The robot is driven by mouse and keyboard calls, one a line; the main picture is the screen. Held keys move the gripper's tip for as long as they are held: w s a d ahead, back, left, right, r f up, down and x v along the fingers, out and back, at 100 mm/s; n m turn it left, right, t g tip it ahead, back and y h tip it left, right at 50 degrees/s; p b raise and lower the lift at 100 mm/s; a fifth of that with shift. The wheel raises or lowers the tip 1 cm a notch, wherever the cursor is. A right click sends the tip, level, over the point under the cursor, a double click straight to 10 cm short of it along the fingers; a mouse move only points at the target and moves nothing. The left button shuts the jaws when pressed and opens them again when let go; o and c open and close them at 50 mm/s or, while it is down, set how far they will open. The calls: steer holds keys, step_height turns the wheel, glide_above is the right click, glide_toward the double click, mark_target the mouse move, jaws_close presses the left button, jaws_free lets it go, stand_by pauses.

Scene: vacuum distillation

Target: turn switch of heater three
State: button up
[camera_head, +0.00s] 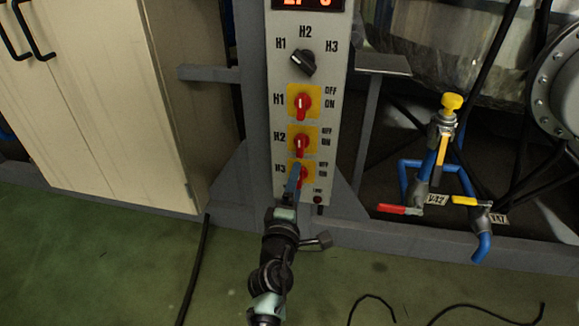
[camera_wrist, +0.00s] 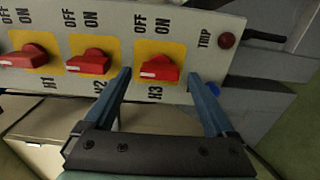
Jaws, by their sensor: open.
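The heater three switch is a red knob on a yellow plate marked H3, lowest of the three on the grey control panel (camera_head: 340,60). In the head view the H3 knob (camera_head: 304,174) is partly hidden by my gripper (camera_head: 296,180). In the wrist view the H3 knob (camera_wrist: 160,68) shows clearly, with OFF and ON printed above it. My gripper (camera_wrist: 160,80) is open, its two blue fingers on either side of the H3 knob. I cannot tell whether a finger touches it.
The H2 knob (camera_head: 301,143) and H1 knob (camera_head: 301,105) sit above H3. A black selector (camera_head: 303,63) is higher up. The TRIP button (camera_wrist: 227,40) is beside the right finger in the wrist view. A cabinet (camera_head: 110,100) stands left; valves (camera_head: 445,130) stand right.

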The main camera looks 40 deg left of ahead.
steer(key=p+v, duration=0.2)
steer(key=v, duration=1)
steer(key=shift+s, duration=0.1)
steer(key=w+d+r+m+t+h+p, duration=0.3)
steer(key=d+r+m, duration=0.35)
steer(key=r, duration=0.85)
steer(key=w+d+r+m+t+h+p, duration=0.25)
steer(key=d+r+m+p, duration=0.35)
steer(key=r, duration=1)
steer(key=w+d+r+m+t+h+p, duration=0.1)
steer(key=w+d+r+m+t+h, duration=0.4)
steer(key=r, duration=1)
steer(key=s+d+r+m+t+p, duration=0.1)
steer(key=s+d+r+m+p, duration=0.1)
steer(key=s+d+r, duration=0.35)
steer(key=s+d+r+m+p, duration=0.2)
steer(key=s+r+m, duration=0.1)
steer(key=r, duration=0.6)
steer(key=s+d+r+m+t+p, duration=0.1)
steer(key=s+d+r+m+p, duration=0.1)
steer(key=s+d+r, duration=0.35)
step_height(320, 180, up, 40)
steer(key=a+p, duration=0.1)
steer(key=p, duration=3.6)
steer(key=shift+w+a+f+y, duration=0.2)
steer(key=shift+w+a+y, duration=0.1)
steer(key=shift+w+y, duration=0.15)
